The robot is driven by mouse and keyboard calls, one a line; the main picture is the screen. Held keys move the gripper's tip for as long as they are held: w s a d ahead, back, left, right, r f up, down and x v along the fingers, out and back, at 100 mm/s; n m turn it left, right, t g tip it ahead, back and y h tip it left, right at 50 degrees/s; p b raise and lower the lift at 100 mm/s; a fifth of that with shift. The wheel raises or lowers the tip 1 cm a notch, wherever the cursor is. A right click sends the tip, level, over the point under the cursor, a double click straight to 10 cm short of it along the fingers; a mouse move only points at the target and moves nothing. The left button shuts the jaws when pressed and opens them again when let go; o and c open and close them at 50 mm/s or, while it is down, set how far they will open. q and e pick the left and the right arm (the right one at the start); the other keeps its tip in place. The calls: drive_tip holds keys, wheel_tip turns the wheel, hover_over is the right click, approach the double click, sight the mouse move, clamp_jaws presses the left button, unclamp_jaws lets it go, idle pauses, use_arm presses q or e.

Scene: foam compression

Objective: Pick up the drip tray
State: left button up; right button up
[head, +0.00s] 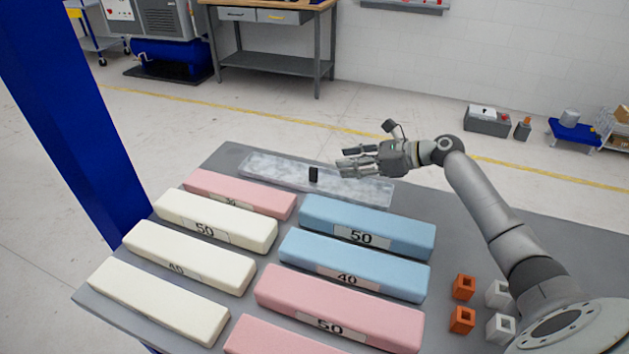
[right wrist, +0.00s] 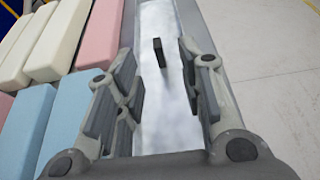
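The drip tray (head: 270,172) is a long, shallow, mottled grey-white tray lying at the far edge of the table, with a small black upright handle (head: 313,174) near its middle. My right gripper (head: 345,160) is above the tray, to the right of the handle, with its fingers pointing left toward it. In the right wrist view the tray (right wrist: 165,115) runs away between the open fingers, and the handle (right wrist: 159,52) stands ahead between the fingertips, apart from them. The right gripper is open and empty. My left gripper is not seen.
Pink, cream and blue foam blocks (head: 365,228) with number labels lie in rows on the grey table (head: 465,225) in front of the tray. Orange (head: 463,287) and grey (head: 498,294) small square blocks sit at the right. A blue post (head: 75,110) stands at the left.

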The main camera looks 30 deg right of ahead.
sight(313, 168)
drive_tip(key=shift+s+a+f, duration=0.15)
drive_tip(key=shift+s+f, duration=0.05)
drive_tip(key=shift+w+a+f, duration=0.2)
drive_tip(key=shift+w+a, duration=0.25)
drive_tip(key=shift+a, duration=0.05)
drive_tip(key=x, duration=0.3)
drive_tip(key=shift+w+a+f, duration=0.1)
drive_tip(key=shift+w+f, duration=0.1)
drive_tip(key=shift+w, duration=0.15)
drive_tip(key=shift+w+a+f, duration=0.2)
drive_tip(key=shift+w+a, duration=0.1)
drive_tip(key=shift+a, duration=0.1)
drive_tip(key=p+x, duration=0.1)
drive_tip(key=x, duration=0.3)
drive_tip(key=shift+w+a+f, duration=0.2)
drive_tip(key=shift+w+f, duration=0.05)
drive_tip(key=shift+f, duration=0.1)
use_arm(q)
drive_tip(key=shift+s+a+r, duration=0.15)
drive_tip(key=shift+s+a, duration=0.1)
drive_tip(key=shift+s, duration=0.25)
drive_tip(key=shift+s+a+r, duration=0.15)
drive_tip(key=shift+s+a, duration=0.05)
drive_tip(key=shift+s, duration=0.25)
